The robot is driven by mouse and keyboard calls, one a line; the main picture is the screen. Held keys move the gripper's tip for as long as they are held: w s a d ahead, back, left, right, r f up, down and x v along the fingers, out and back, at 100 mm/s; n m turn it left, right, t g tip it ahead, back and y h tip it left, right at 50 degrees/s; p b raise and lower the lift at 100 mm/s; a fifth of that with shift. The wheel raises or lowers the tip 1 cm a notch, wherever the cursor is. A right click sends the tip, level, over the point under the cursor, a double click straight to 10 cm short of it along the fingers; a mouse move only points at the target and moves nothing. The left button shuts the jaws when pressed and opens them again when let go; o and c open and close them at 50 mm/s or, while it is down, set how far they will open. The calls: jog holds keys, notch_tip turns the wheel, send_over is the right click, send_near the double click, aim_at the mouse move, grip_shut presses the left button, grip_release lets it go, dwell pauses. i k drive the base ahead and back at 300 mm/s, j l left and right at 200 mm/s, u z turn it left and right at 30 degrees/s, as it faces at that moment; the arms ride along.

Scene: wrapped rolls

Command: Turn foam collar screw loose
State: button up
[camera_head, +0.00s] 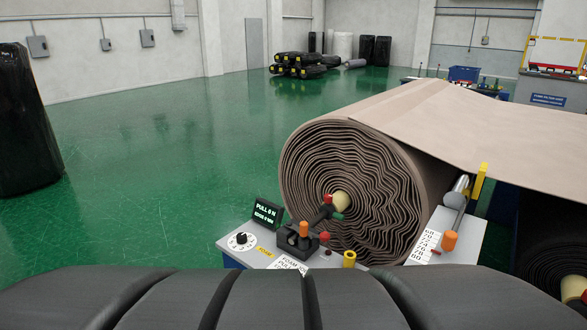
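A large pinkish-beige spiral roll (395,205) stands right of centre in the head view, its wound end facing me. A cream core end (341,203) shows in its middle, with a small red knob (327,199) and a green part (337,216) beside it. A black block (297,240) in front carries an orange knob (304,229) and a red knob (324,237). Lettering on the bench before it seems to read FOAM. I cannot tell which knob is the collar screw. My gripper is not in view.
An orange-ended handle (450,239) stands at right. A dark ridged shape fills the bottom edge. A black wrapped roll (25,125) stands left; green floor between is clear.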

aim_at(328, 197)
jog(key=i+j+z, duration=0.3)
jog(key=i+j, duration=0.2)
jog(key=i+j+z, duration=0.25)
jog(key=i+j, duration=0.35)
